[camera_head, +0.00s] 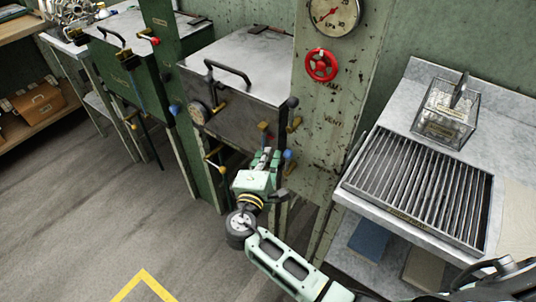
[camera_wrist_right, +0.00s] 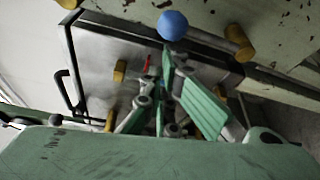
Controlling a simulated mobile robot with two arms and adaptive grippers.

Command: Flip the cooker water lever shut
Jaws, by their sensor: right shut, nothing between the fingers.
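The steel cooker (camera_head: 243,68) with its black lid handle stands in the middle of the head view. A blue ball knob (camera_head: 288,155) sits low at its right front, and in the wrist view a blue ball (camera_wrist_right: 172,25) shows just beyond my fingers; I take it for the water lever's knob. My right gripper (camera_head: 266,156) is shut and empty in front of the cooker's lower front, just left of the blue knob. Whether the fingers touch the lever cannot be told. The lever's stem is mostly hidden. My left gripper is not in view.
A green column carries a gauge (camera_head: 333,12) and a red valve wheel (camera_head: 321,65). A grated bench (camera_head: 425,190) is at right, a green cooker (camera_head: 128,75) at left. The floor at front left is clear.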

